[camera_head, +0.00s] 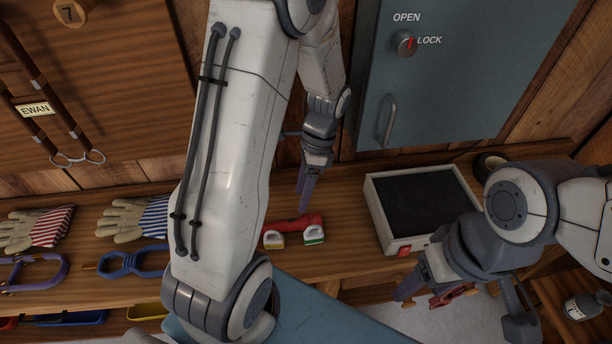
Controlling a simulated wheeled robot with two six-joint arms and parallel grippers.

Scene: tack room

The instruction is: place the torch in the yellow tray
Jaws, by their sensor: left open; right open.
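A red torch (306,221) lies on the wooden bench, just right of my large arm link, which may hide part of it. The yellow tray (147,312) shows only in part, low at the left below the bench top; my arm hides its right side. My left gripper (306,186) points down above and behind the torch, open, with nothing seen between its fingers. My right gripper (424,290) is at the lower right in front of the box with the black top, open; a red object (456,297) shows close beside it, and I cannot tell if they touch.
Two small white-bodied items (274,240) sit in front of the torch. The black-topped box (388,222) stands right of it. Gloves (40,229), a purple shackle (35,272) and a blue item (130,264) lie left. A blue tray (75,318) neighbours the yellow one. A grey cabinet (455,75) stands behind.

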